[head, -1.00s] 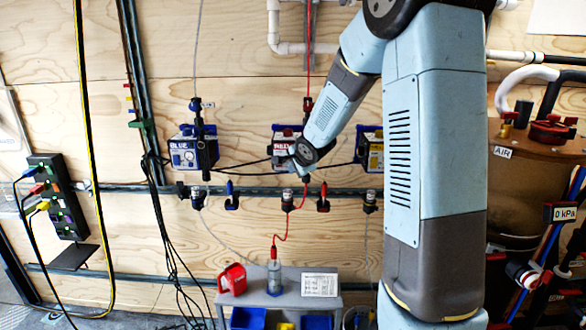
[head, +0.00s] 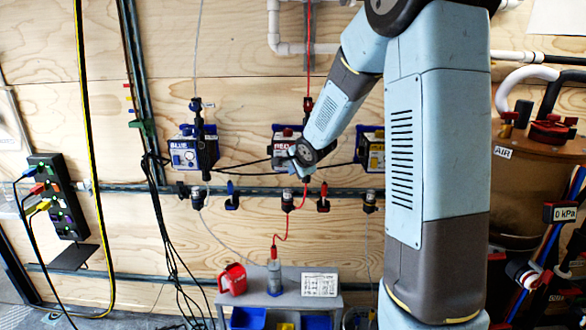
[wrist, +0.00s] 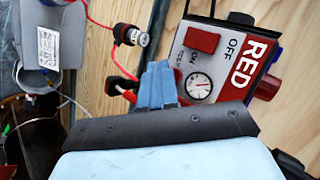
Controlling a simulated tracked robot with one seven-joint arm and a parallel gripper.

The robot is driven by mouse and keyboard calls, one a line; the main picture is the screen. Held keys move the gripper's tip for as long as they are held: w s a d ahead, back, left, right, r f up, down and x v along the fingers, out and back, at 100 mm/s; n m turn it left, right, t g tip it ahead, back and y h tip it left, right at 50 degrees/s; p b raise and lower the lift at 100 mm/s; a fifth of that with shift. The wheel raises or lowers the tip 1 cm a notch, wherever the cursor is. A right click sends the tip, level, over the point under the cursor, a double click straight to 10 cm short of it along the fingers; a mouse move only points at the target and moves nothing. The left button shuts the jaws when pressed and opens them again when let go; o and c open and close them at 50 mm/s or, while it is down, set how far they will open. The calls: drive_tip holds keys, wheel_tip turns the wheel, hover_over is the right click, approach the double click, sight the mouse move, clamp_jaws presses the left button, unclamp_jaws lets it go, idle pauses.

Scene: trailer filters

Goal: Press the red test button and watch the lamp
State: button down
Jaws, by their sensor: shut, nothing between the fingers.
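The RED unit (head: 283,133) hangs on the plywood wall in the head view, partly behind my arm. In the wrist view, the RED unit (wrist: 252,48) appears tilted. Its face carries a red rectangular button or switch (wrist: 202,39) near OFF and ON lettering, and a round white gauge (wrist: 199,86). A dark red round part (wrist: 268,88) sticks out of its side; I cannot tell whether it is a lamp. My gripper (wrist: 158,72) is shut and empty, its blue fingers appearing just left of the gauge. In the head view, my gripper (head: 301,171) is at the unit's lower edge.
The BLUE unit (head: 188,151) hangs to the left and a yellow-labelled unit (head: 375,155) to the right. Black cables and a rail (head: 255,190) with valves run close below. A grey cart (head: 255,285) stands underneath. A red hose (wrist: 98,18) passes near the fingers.

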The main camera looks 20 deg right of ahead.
drive_tip(key=shift+s, duration=0.25)
drive_tip(key=shift+s+a, duration=0.25)
drive_tip(key=shift+s, duration=0.5)
drive_tip(key=shift+s+a, duration=0.3)
drive_tip(key=shift+s, duration=0.5)
drive_tip(key=shift+s+a, duration=0.25)
drive_tip(key=shift+s, duration=0.5)
drive_tip(key=s+r+n+g, duration=0.1)
drive_tip(key=s+r+n, duration=0.3)
drive_tip(key=s, duration=0.7)
drive_tip(key=s+r+n+g, duration=0.1)
drive_tip(key=s+r+n, duration=0.3)
drive_tip(key=s, duration=0.8)
drive_tip(key=s+r+n+g, duration=0.2)
drive_tip(key=s+r+n, duration=0.2)
drive_tip(key=s, duration=0.8)
drive_tip(key=n, duration=0.2)
drive_tip(key=shift+r+n+h, duration=0.3)
drive_tip(key=shift+r+h, duration=0.05)
drive_tip(key=shift+h, duration=0.05)
drive_tip(key=shift+d, duration=0.1)
idle(1.3)
